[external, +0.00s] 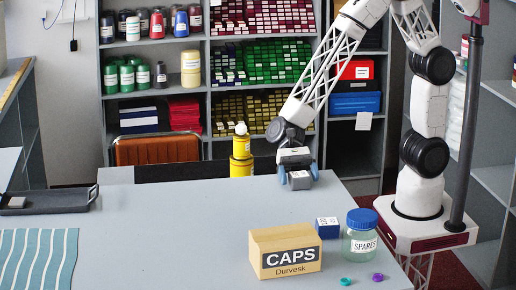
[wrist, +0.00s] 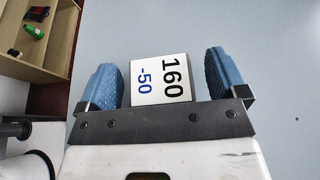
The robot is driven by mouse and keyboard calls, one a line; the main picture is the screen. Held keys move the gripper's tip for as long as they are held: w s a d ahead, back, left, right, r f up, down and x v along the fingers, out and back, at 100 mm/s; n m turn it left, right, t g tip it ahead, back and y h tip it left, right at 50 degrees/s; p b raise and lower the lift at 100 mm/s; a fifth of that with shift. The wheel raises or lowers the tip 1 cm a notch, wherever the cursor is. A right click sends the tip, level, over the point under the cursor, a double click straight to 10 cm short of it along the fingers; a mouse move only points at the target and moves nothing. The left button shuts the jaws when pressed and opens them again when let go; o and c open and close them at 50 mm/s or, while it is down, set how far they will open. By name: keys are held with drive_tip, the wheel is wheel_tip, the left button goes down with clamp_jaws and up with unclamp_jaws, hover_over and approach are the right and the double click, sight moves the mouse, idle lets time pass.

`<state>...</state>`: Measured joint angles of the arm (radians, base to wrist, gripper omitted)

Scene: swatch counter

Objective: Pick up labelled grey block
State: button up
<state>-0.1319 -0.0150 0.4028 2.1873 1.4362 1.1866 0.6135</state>
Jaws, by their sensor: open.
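The labelled grey block (external: 300,182) sits at the far side of the grey counter in the external view. In the wrist view the block (wrist: 160,80) shows a white label reading "160" in black and "-50" in blue. My gripper (external: 298,173) is over it, with its blue fingers open on either side. In the wrist view a gap shows between the block and each finger, wider on the right. Whether the block's underside touches the counter is hidden.
A cardboard CAPS box (external: 285,252), a blue labelled block (external: 327,228) and a SPARES jar (external: 361,244) stand near the front right. Teal (external: 345,282) and purple (external: 378,277) caps lie beside them. A dark tray (external: 48,208) and striped cloth (external: 38,258) are left. The counter's middle is clear.

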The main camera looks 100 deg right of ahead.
sight(299, 174)
drive_tip(key=shift+c, duration=0.3)
drive_tip(key=c, duration=1)
drive_tip(key=shift+o, duration=0.2)
drive_tip(key=shift+r, duration=0.1)
drive_tip(key=shift+r, duration=4.9)
